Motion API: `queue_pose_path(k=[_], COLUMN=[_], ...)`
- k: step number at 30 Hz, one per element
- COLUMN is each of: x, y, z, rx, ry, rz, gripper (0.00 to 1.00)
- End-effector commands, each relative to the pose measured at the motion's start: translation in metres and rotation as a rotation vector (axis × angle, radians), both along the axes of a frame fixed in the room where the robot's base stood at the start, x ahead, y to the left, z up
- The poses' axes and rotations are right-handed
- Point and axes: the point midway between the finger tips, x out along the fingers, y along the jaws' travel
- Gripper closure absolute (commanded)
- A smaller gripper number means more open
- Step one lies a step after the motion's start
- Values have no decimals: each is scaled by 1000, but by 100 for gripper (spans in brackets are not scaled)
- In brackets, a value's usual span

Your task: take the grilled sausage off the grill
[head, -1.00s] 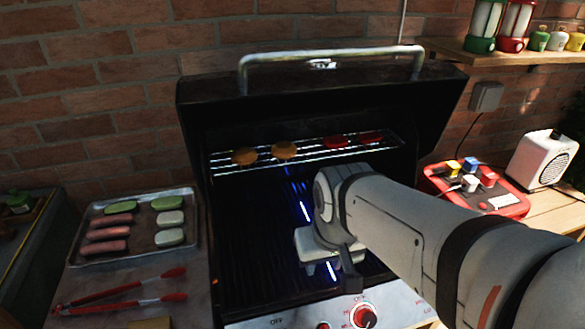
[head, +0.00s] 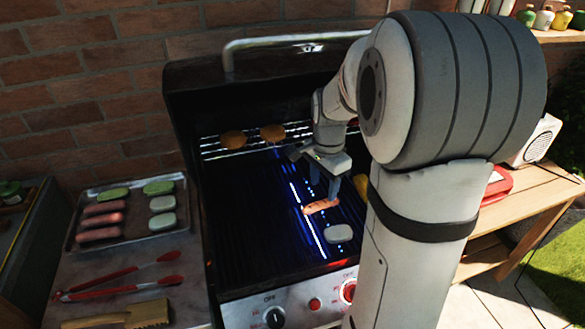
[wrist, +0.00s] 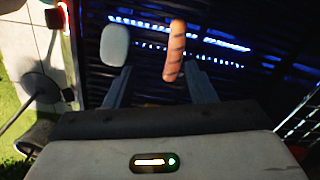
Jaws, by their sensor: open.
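The grilled sausage (head: 321,206), orange-brown with dark marks, lies on the dark grill grate (head: 246,225). My gripper (head: 324,192) is open above the grate, its fingertips close to the sausage in the head view. In the wrist view the sausage (wrist: 175,52) shows just past the fingertips of my gripper (wrist: 158,72), nearer the right finger. The gap between the fingers is empty. A pale rounded piece (wrist: 115,45) lies ahead of the left finger. I cannot tell whether a finger touches the sausage.
The pale piece (head: 338,233) lies in front of the sausage. A yellow item (head: 361,187), partly hidden by my arm, is to its right. Patties (head: 233,140) rest on the upper rack. A metal tray (head: 72,240) with sausages and patties, and red tongs (head: 120,286), are at left.

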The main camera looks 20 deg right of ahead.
Motion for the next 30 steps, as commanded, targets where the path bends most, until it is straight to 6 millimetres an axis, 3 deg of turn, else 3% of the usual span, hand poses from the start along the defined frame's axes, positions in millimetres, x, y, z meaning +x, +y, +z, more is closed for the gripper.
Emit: queue_pose_path(k=[3, 7, 24, 30], x=[17, 24, 28, 29], y=[-16, -23, -18, -18], z=[-11, -20, -90, -95], rx=[9, 12, 12, 12], ry=[23, 34, 36, 32], rz=[-153, -232, -243, -244], gripper=[50, 50, 50, 50])
